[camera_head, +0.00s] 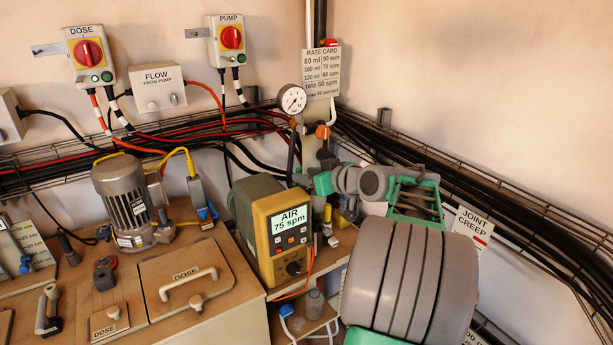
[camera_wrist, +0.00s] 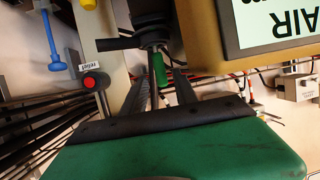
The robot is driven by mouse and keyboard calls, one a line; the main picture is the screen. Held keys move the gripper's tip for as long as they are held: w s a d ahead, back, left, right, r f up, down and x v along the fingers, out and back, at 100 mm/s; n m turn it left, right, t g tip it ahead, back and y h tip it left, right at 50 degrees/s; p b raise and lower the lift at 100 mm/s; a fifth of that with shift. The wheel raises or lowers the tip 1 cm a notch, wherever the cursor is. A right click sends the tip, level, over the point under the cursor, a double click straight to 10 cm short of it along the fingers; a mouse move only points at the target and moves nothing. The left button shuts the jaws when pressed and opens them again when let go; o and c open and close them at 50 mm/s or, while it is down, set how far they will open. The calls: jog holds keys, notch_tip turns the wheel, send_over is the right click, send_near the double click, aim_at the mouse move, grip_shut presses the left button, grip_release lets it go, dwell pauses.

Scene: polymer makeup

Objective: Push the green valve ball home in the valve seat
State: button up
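My gripper (camera_head: 308,181) is at the left end of my arm in the head view, close to the pressure gauge's stem. In the wrist view its two dark fingers (camera_wrist: 163,84) stand apart beyond the green gripper body. A small green piece (camera_wrist: 160,68) shows between and past the fingertips, under a dark round fitting; it may be the green valve ball. Contact between it and the fingers cannot be made out. The valve seat is not clear in either view; in the head view, my arm and the gauge crowd that spot.
The yellow-fronted pump (camera_head: 282,233) stands just left of and below my gripper; its display also fills the upper right of the wrist view (camera_wrist: 235,30). The pressure gauge (camera_head: 292,99) rises beside my gripper. A red relief knob (camera_wrist: 95,80) and blue-handled part (camera_wrist: 57,66) are on the left.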

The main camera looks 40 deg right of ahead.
jog(key=v, duration=0.7)
jog(key=shift+b, duration=0.35)
jog(key=shift+s+a, duration=0.1)
jog(key=shift+s, duration=0.05)
